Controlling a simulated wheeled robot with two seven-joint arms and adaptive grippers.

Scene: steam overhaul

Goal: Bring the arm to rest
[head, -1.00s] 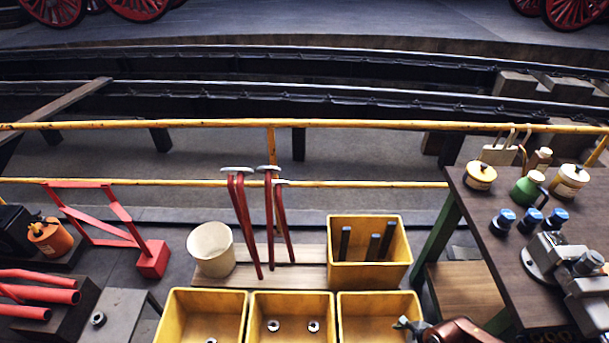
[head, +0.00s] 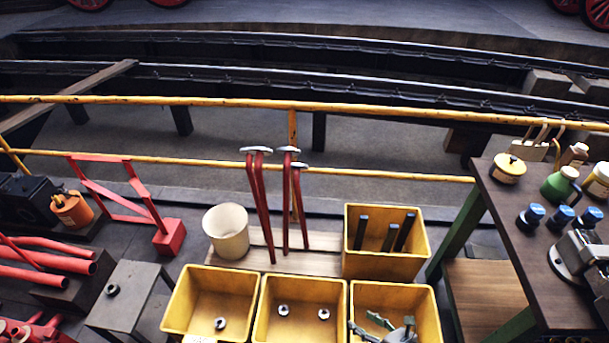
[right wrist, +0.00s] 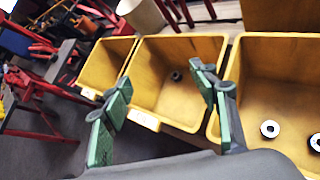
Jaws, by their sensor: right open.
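My right gripper (head: 385,328) is at the bottom edge of the head view, in front of the right yellow bin (head: 432,310), and hides part of it. In the right wrist view my right gripper (right wrist: 160,108) has its two green-padded fingers spread wide, with nothing between them. Behind the fingers are yellow bins; the middle one there holds a dark ring (right wrist: 175,76), and the right one holds two pale ring nuts (right wrist: 270,129). My left gripper is in neither view.
The left bin (head: 178,295) and middle bin (head: 258,325) stand beside the right one. Behind are a cream bucket (head: 226,232), red-handled hammers (head: 262,210) and a yellow bin of dark rods (head: 385,262). A workbench (head: 515,235) stands right. A yellow railing (head: 230,104) crosses behind.

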